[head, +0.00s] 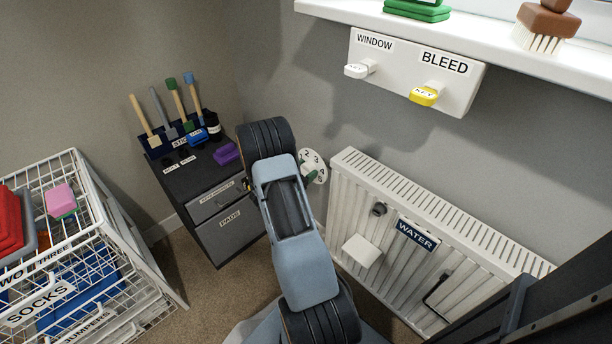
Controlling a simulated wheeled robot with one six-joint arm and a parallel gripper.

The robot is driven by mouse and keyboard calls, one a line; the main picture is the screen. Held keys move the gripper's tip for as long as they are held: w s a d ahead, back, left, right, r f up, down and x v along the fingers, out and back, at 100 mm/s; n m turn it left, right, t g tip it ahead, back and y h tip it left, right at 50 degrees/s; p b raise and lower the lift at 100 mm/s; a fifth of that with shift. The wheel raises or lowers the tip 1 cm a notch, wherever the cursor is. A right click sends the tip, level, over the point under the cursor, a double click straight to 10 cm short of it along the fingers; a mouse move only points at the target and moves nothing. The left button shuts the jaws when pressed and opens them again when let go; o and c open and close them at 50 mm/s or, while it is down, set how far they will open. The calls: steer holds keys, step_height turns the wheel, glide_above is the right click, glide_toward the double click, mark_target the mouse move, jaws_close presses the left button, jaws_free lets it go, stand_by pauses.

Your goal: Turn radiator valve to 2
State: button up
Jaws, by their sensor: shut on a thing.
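The radiator valve's round white dial (314,161) shows just right of my arm, at the left end of the radiator (385,255). I can read a 2 and a 3 on its upper part. A dark green piece (309,175) shows at the dial's lower left. The rest of the dial and valve is hidden behind my arm, so I cannot tell which number the valve points to. My gripper is hidden behind my blue-grey arm link; its fingers do not show.
A panel marked WINDOW and BLEED (415,72) hangs below the sill (470,30). A dark drawer cabinet (232,238) with brushes stands left of my arm. A wire basket rack (120,225) is at far left. A WATER sign (415,234) is on the radiator.

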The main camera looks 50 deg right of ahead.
steer(key=m+b, duration=0.6)
steer(key=shift+s+f, duration=0.1)
steer(key=shift+f, duration=0.2)
steer(key=m+b, duration=0.3)
steer(key=shift+r+m+b, duration=0.15)
steer(key=shift+m+b, duration=0.95)
steer(key=shift+b, duration=0.05)
steer(key=o, duration=0.9)
steer(key=shift+r, duration=0.1)
steer(key=a+p, duration=0.1)
steer(key=a, duration=0.8)
steer(key=w+a+p, duration=0.1)
steer(key=a, duration=0.3)
steer(key=shift+a+p, duration=0.35)
steer(key=shift+a, duration=0.05)
